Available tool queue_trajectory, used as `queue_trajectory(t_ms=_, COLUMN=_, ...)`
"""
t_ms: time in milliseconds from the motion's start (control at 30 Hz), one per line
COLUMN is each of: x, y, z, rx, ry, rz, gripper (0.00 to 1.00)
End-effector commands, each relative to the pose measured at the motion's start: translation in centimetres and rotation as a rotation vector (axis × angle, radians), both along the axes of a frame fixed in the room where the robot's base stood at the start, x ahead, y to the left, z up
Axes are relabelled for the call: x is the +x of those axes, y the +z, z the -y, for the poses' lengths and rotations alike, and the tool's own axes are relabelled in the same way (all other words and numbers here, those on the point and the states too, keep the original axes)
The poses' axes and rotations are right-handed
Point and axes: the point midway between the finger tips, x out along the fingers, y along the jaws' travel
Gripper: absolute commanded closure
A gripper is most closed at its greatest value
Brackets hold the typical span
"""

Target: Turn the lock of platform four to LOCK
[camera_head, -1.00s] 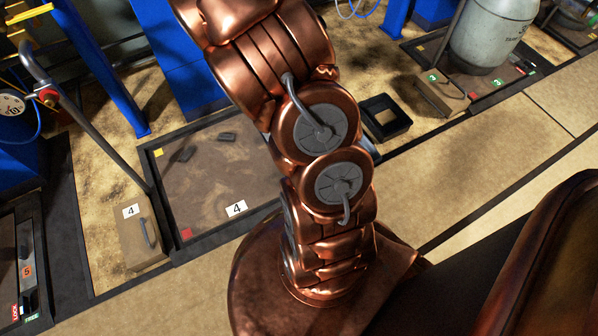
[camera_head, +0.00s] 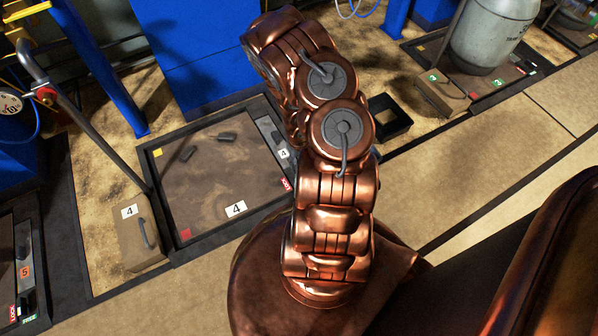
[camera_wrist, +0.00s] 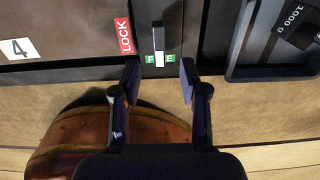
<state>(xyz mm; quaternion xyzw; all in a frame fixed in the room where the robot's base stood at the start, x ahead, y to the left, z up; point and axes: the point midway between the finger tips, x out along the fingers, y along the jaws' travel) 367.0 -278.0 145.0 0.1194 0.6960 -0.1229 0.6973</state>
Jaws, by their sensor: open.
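Platform four (camera_head: 215,165) is a brown plate in a dark frame, with a white "4" label (camera_head: 236,208). Its grey lock strip (camera_head: 268,132) runs along the right edge, with a red LOCK label (camera_head: 286,184) near the front. In the wrist view the lock lever (camera_wrist: 158,38) is a narrow upright bar over the green FREE label (camera_wrist: 170,58). The red LOCK label (camera_wrist: 123,35) is left of it. My gripper (camera_wrist: 159,75) is open and empty, its fingertips just below the lever, one to each side. In the head view my gripper is hidden.
A black open tray (camera_head: 386,117) lies right of platform four; its rim (camera_wrist: 270,74) is right of my gripper in the wrist view. A small box marked 4 (camera_head: 140,245) stands at left. Platform three with a grey tank (camera_head: 488,35) is at upper right. Bare floor lies in front.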

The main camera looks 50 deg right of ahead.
Motion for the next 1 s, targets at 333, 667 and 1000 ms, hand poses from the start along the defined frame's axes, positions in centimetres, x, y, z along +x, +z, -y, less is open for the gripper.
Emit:
queue_trajectory(t_ms=333, x=-0.1, y=-3.1, z=-0.2, rx=0.008, ry=0.010, rz=-0.001, gripper=0.56)
queue_trajectory(t_ms=667, x=-0.1, y=-7.5, z=-0.2, rx=0.007, ry=0.009, rz=-0.001, gripper=0.56)
queue_trajectory(t_ms=1000, x=-0.1, y=-7.9, z=-0.1, rx=0.005, ry=0.008, rz=0.000, gripper=0.56)
